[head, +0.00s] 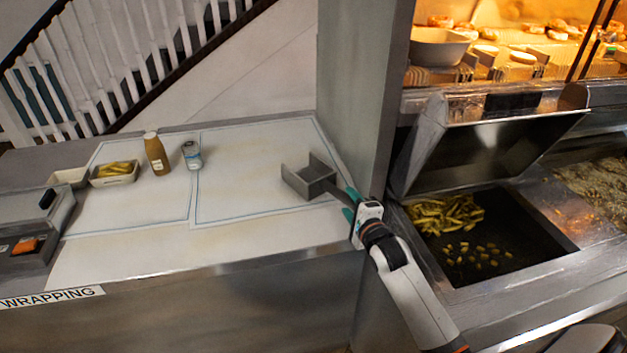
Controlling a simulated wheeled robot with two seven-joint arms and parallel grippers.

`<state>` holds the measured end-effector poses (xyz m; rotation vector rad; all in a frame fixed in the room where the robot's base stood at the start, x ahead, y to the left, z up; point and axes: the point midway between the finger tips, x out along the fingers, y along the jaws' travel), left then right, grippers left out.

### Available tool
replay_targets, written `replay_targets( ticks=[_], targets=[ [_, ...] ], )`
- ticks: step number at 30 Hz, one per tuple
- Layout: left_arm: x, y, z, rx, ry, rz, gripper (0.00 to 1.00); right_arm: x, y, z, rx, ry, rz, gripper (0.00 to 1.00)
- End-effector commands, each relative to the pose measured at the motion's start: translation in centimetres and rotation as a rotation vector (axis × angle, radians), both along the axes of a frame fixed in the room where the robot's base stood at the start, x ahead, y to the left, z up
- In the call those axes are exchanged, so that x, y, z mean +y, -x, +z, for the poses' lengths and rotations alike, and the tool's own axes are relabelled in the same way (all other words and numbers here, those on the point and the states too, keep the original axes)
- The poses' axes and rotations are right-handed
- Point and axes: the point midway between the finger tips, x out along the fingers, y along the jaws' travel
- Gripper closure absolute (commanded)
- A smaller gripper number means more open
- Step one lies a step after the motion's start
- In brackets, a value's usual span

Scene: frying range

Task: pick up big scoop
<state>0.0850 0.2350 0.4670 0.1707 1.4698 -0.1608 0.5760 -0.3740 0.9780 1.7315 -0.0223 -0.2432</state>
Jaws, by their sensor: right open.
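The big scoop (306,179), grey and metal with a squared open pan, lies on the white counter near its right end. Its handle points right, toward my right gripper (350,204). My right gripper is open, with its teal fingertips at the handle's end. The handle's end is partly hidden there, and I cannot tell whether the fingers touch it. My left gripper is not in view.
A brown sauce bottle (156,154), a small jar (192,155) and a tray of chips (115,172) stand farther left on the counter. A grey pillar (360,90) rises behind the scoop. A chip bin (510,262) lies to the right.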

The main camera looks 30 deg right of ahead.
Motion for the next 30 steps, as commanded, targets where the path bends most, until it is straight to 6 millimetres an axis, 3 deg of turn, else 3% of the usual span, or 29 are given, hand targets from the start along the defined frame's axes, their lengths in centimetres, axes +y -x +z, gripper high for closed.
replay_targets(
  ticks=[5,13,22,30],
  targets=[
    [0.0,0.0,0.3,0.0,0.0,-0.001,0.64,-0.3,-1.8,-0.2,0.0,0.001,-0.001,0.51],
    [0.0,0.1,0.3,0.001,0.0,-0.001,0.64,-0.3,-1.9,-0.3,0.0,0.001,0.0,0.51],
    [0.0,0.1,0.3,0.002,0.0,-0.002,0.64,-0.3,-1.9,-0.3,0.0,0.001,-0.001,1.0],
    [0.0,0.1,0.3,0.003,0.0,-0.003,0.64,-0.3,-1.9,-0.2,-0.002,0.0,0.0,1.0]
  ],
)
